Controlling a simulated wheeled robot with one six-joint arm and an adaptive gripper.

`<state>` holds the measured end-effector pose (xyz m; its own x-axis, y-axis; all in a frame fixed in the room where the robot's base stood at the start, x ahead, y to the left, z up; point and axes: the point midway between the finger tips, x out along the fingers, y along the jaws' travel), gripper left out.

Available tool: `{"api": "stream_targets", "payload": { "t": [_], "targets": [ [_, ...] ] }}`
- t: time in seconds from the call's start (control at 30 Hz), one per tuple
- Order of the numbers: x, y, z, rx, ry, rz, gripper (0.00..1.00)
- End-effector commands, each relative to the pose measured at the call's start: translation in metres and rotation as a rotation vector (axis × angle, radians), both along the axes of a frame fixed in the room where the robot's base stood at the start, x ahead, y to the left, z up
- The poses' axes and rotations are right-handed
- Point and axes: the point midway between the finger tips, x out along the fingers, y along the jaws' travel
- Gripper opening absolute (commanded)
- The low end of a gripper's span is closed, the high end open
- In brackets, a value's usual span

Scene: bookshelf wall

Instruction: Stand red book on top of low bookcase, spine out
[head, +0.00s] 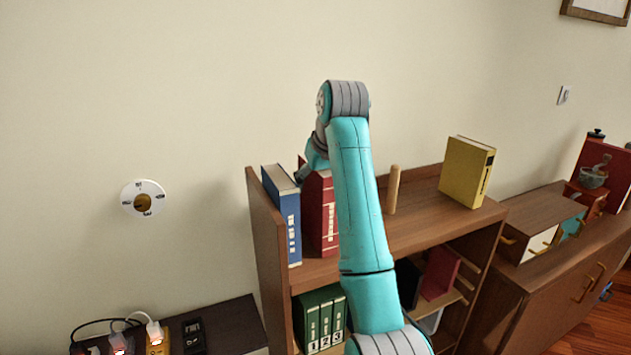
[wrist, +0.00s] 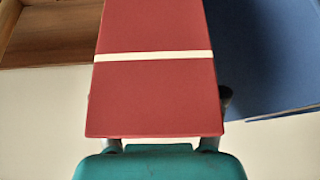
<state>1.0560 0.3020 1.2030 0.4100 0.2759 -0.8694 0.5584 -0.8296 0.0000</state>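The red book (head: 326,215) is upright at the left of the low bookcase's top (head: 425,222), with a marked, spine-like face outward. Whether its base touches the wood is unclear. My gripper (head: 308,168) is at the book's upper back part, partly hidden by my arm. In the wrist view the red book (wrist: 155,95), crossed by a cream band, fills the space between the fingers of my gripper (wrist: 157,100). The fingers lie along both sides and appear shut on it.
A blue book (head: 284,215) stands just left of the red book; it also shows in the wrist view (wrist: 265,55). A wooden peg (head: 393,190) and a yellow book (head: 466,172) stand to the right.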

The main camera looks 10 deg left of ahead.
Motion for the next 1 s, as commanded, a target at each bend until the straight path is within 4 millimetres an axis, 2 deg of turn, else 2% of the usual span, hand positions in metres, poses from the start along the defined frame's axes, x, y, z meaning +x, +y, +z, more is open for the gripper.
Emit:
{"api": "stream_targets", "payload": {
  "t": [0.13,0.23,0.7,0.8,1.0],
  "targets": [
    [0.0,0.0,-0.001,-0.002,0.004,0.0,0.7],
    [0.0,0.0,0.006,-0.001,0.002,0.0,0.7],
    [0.0,0.0,0.083,0.001,-0.001,0.0,0.7],
    [0.0,0.0,0.093,0.001,-0.001,0.0,0.7],
    [0.0,0.0,0.1,-0.001,0.001,0.0,0.7]
  ]
}}
